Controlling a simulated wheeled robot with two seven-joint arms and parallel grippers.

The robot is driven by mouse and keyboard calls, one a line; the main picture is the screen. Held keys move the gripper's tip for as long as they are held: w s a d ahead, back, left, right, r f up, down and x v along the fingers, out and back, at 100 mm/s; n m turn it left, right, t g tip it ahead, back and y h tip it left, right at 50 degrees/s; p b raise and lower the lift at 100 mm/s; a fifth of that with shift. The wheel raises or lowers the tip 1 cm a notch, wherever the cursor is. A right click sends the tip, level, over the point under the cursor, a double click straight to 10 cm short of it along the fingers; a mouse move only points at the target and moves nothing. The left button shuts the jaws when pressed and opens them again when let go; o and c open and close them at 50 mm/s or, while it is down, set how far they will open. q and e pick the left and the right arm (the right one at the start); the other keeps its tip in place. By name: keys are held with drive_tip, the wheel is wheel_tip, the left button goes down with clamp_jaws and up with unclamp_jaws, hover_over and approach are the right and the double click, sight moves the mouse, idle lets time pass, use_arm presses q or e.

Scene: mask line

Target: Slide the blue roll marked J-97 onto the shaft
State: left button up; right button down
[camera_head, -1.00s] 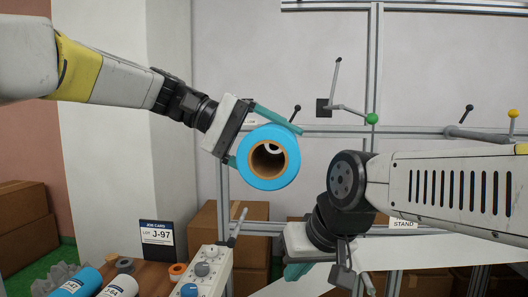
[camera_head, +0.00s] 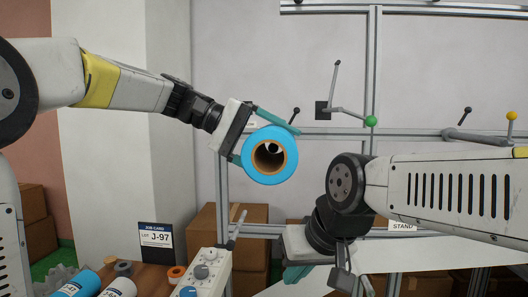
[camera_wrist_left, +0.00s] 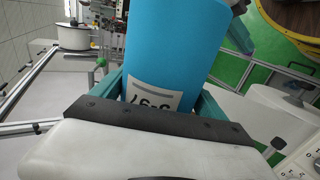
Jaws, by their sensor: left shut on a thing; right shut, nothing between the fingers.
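The blue roll (camera_head: 249,152) has a brown core, its open bore facing the head camera. My left gripper (camera_head: 262,142) is shut on it, one teal finger on each side, holding it in the air. In the left wrist view the roll (camera_wrist_left: 172,50) carries an upside-down, partly covered label that seems to read J-97. A grey horizontal rod (camera_head: 478,136), possibly the shaft, is on the frame at right, well apart from the roll. Something pale shows through the bore; I cannot tell what. My right gripper (camera_head: 297,273) is shut and empty, low in the middle.
A job card (camera_head: 155,239) reads J-97. Another blue roll (camera_head: 78,284) and a white roll (camera_head: 118,288) lie at lower left beside a control box (camera_head: 205,272). Cardboard boxes sit below.

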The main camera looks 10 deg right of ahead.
sight(277, 156)
use_arm(q)
drive_tip(key=shift+w+d, duration=0.1)
drive_tip(key=shift+w, duration=0.15)
drive_tip(key=shift+w+d, duration=0.25)
drive_tip(key=shift+w, duration=0.55)
drive_tip(key=shift+w+d, duration=0.2)
drive_tip(key=shift+w, duration=0.6)
drive_tip(key=shift+w+d, duration=0.25)
drive_tip(key=shift+w, duration=0.55)
drive_tip(key=shift+w+d+r, duration=0.1)
drive_tip(key=shift+w+d, duration=0.1)
drive_tip(key=shift+w, duration=0.6)
drive_tip(key=shift+w+d+f, duration=0.1)
drive_tip(key=shift+w+d, duration=0.15)
drive_tip(key=shift+w, duration=0.6)
drive_tip(key=shift+w+d+r, duration=0.1)
drive_tip(key=shift+w+d, duration=0.1)
drive_tip(key=shift+w, duration=0.6)
drive_tip(key=shift+w, duration=0.1)
drive_tip(key=shift+w+d, duration=0.25)
drive_tip(key=shift+w, duration=0.5)
drive_tip(key=shift+w+d, duration=0.2)
drive_tip(key=shift+w, duration=0.6)
drive_tip(key=shift+w+d, duration=0.25)
drive_tip(key=shift+w, duration=0.5)
drive_tip(key=shift+w, duration=0.1)
drive_tip(key=shift+w+d, duration=0.3)
drive_tip(key=shift+w, duration=0.6)
